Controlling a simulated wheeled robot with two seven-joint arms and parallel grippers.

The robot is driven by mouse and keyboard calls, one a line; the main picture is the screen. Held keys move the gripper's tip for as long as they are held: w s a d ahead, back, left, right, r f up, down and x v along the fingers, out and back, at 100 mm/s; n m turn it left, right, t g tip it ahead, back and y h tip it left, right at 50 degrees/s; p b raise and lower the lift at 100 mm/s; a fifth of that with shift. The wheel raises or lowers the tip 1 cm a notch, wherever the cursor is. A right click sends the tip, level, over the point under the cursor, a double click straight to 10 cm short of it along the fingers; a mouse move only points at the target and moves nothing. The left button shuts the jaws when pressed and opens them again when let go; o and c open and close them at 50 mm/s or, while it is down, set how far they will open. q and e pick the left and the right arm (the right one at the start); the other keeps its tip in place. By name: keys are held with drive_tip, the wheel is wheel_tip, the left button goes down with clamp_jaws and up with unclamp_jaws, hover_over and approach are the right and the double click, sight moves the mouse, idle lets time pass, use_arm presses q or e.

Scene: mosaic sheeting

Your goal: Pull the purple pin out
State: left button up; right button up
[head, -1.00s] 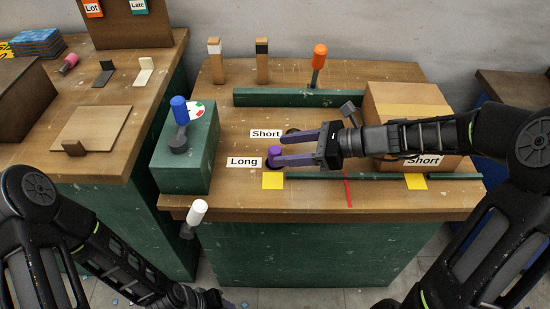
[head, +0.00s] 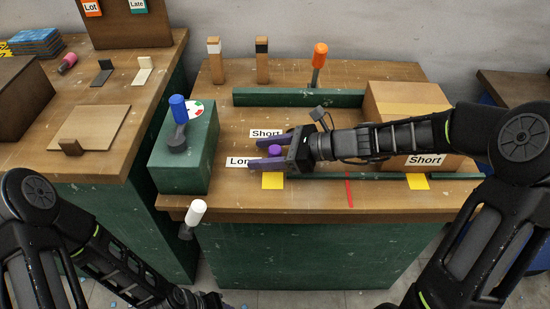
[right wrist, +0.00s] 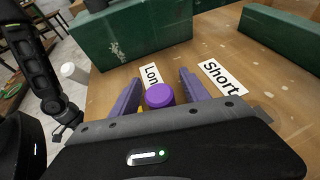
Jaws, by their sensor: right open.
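The purple pin (head: 275,150) stands on the worktable by the "Long" label (head: 238,162). Its round purple top shows in the right wrist view (right wrist: 160,96). My right gripper (head: 253,152) is open, with one finger on each side of the pin. In the right wrist view my right gripper (right wrist: 160,77) has its fingers reaching past the pin, with gaps on both sides. The pin's lower part is hidden. My left gripper (head: 212,300) is low at the bottom edge, off the table, and its jaws are not clear.
A "Short" label (head: 265,133) lies behind the right gripper. A green block (head: 184,165) with a blue-topped lever (head: 178,110) stands at left. A cardboard box (head: 410,105) is at right. An orange-topped lever (head: 320,55) is at the back. A white-handled lever (head: 197,207) is at the front.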

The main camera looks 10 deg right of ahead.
drive_tip(key=shift+c, duration=0.3)
clamp_jaws()
idle(0.6)
